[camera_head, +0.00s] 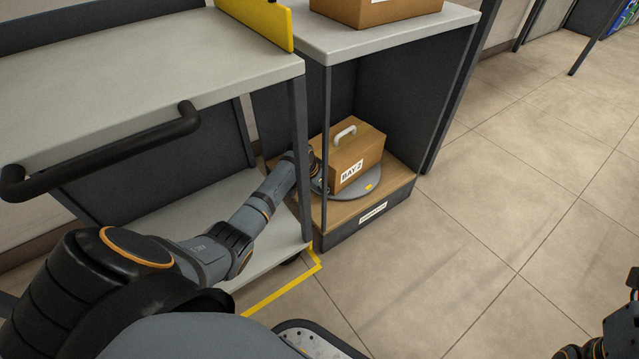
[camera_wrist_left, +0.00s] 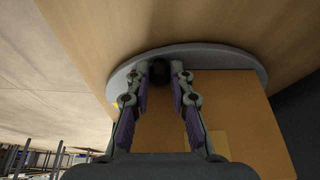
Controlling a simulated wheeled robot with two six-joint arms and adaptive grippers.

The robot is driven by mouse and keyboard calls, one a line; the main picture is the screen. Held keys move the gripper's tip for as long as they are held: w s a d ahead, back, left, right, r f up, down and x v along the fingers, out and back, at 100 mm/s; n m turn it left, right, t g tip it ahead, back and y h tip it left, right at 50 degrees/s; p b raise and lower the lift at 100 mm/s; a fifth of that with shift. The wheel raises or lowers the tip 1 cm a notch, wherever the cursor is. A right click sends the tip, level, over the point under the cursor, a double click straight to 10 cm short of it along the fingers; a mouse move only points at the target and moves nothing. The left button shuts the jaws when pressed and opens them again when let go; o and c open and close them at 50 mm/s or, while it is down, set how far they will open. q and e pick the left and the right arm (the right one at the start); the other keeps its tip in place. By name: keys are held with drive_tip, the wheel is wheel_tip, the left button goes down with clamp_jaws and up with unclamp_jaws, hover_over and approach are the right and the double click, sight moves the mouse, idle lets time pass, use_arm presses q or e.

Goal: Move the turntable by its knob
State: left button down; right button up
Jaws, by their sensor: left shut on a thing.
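The grey round turntable (camera_head: 357,206) lies on the wooden lower shelf of the cabinet and carries a brown box (camera_head: 366,154) labelled BAY 2 with a white handle. In the left wrist view the turntable's grey rim (camera_wrist_left: 225,57) curves behind the box (camera_wrist_left: 245,110). Its dark round knob (camera_wrist_left: 158,72) is between my left fingertips. My left gripper (camera_wrist_left: 160,80) is shut on the knob. In the head view my left arm reaches past the cart's post, and the knob is hidden there by the gripper and wrist.
A grey cart (camera_head: 170,85) with a black handle (camera_head: 110,150) stands at left, its post close to my left forearm. A cabinet post (camera_head: 325,150) stands before the turntable. Another box (camera_head: 372,8) is on the cabinet top. The tiled floor (camera_head: 510,190) at right is clear.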

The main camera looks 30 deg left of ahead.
use_arm(q)
drive_tip(key=c, duration=1.2)
unclamp_jaws()
drive_tip(key=v, duration=1.2)
drive_tip(key=shift+s, duration=0.1)
